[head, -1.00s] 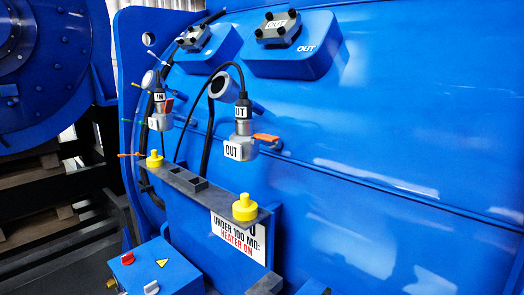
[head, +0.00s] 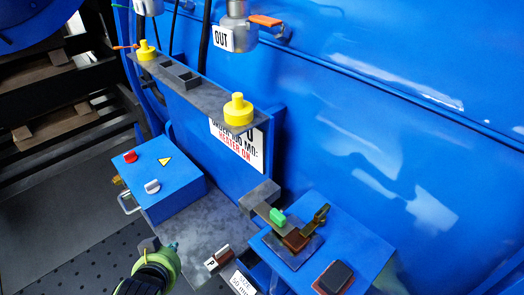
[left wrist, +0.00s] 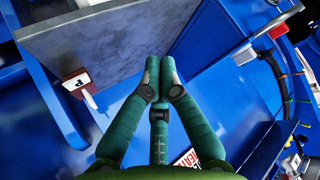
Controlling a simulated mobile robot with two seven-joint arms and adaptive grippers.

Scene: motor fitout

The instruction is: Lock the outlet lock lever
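The outlet connector (head: 234,30), a grey body with a white OUT label, hangs on the blue motor wall at the top of the head view, its upper part cut off. The orange outlet lock lever (head: 265,20) sticks out to its right, close to the wall. My left gripper (head: 150,246) is at the bottom of the head view, low and well away from the lever. In the left wrist view its green fingers (left wrist: 160,72) are together with nothing visible between them. My right gripper is not in view.
A grey shelf (head: 205,92) with yellow knobs (head: 238,110) juts out below the connector. A blue box (head: 165,180) with red and white switches stands at lower left.

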